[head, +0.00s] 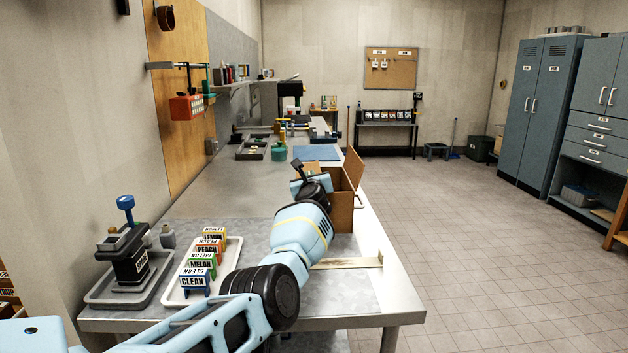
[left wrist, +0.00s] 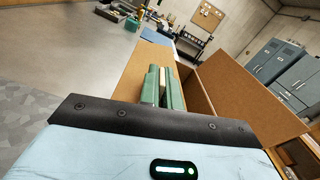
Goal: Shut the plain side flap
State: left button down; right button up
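A brown cardboard box (head: 341,210) stands on the bench near its right edge. One flap (head: 355,168) stands up at its right side; another lighter flap edge (head: 318,165) shows at the far side. I cannot tell which flap is the plain one. My left gripper (head: 298,168) is over the box's left part, and my wrist hides much of the box. In the left wrist view its green fingers (left wrist: 164,86) are close together over a cardboard panel (left wrist: 138,76), with a raised flap (left wrist: 250,95) to their right. Contact with the cardboard is unclear. My right gripper is out of view.
A white tray (head: 228,262) of labelled blocks and a dark stamp-like device (head: 130,262) on a grey tray stand at the near left. A green pot (head: 278,153) and a blue mat (head: 316,153) lie beyond the box. The floor to the right is clear.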

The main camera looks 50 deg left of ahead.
pick_arm(q)
jog(key=shift+w+d+f+m, duration=0.2)
jog(key=shift+f+m, duration=0.1)
jog(key=shift+m, duration=0.4)
jog(key=shift+w+f+m, duration=0.1)
jog(key=shift+f+m, duration=0.1)
jog(key=shift+m, duration=0.4)
jog(key=c, duration=1.6)
grip_release()
